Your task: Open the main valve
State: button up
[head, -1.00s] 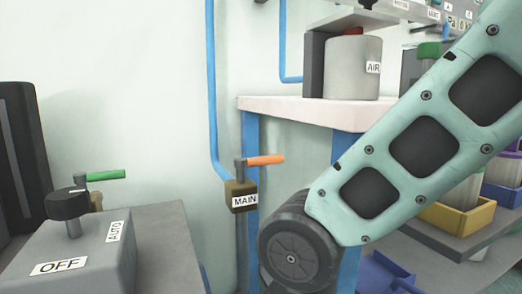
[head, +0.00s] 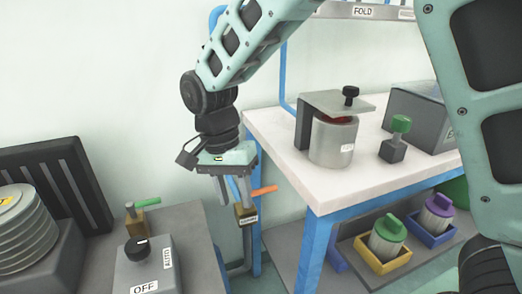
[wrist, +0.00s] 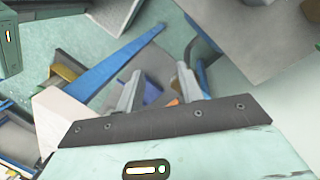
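The main valve is a brown block (head: 240,217) on a pipe with an orange handle (head: 264,190) pointing right. Its small label is hard to read now. My gripper (head: 235,203) hangs fingers-down at the valve, overlapping the block in the head view. In the wrist view my gripper (wrist: 159,72) also shows spread fingers, and a bit of the orange handle (wrist: 173,102) shows close to the right-hand finger. I cannot tell whether it touches.
A white-topped table (head: 280,140) with blue legs stands right of the valve, carrying a grey cylinder (head: 331,142). At left are a grey OFF/AUTO switch box (head: 146,270) and another valve with a green handle (head: 147,203). The wall is behind.

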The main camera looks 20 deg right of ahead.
jog(key=w+d+r+m+h+p, duration=0.2)
jog(key=w+r+m+h+p, duration=0.1)
jog(key=w+r+m+p, duration=0.75)
jog(key=shift+n, duration=0.35)
jog(key=x, duration=1.7)
jog(key=shift+w+d+f, duration=0.1)
jog(key=shift+d+f, duration=0.1)
jog(key=shift+d, duration=0.05)
grip_shut()
